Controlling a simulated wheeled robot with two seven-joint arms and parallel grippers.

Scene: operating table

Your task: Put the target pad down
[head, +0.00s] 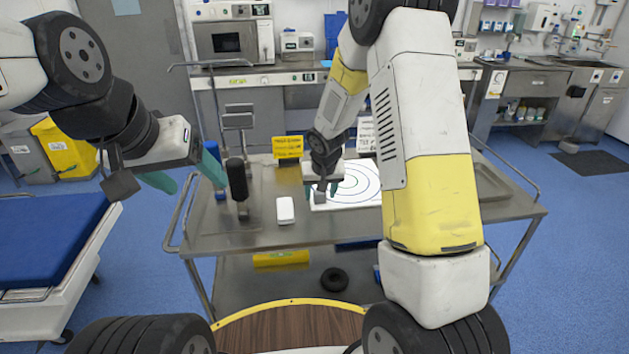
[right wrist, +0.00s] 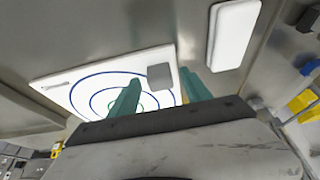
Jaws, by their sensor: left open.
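The target pad (head: 362,186) is a white board with dark concentric rings and appears to lie flat on the metal cart top (head: 255,233). My right arm partly covers it in the head view. The pad also shows in the right wrist view (right wrist: 75,92). My right gripper (head: 327,191) is at the pad's left side. In the right wrist view its green fingers (right wrist: 160,94) are apart, one over the pad and one just past its edge. Whether they touch it is unclear. My left gripper (head: 184,171) is open and empty, left of the cart's items.
A white block (head: 286,210) lies left of the pad; it also shows in the right wrist view (right wrist: 233,35). A black upright object (head: 238,185) stands further left. A yellow sign (head: 288,147) stands behind. A blue-topped bed (head: 50,235) is at the left.

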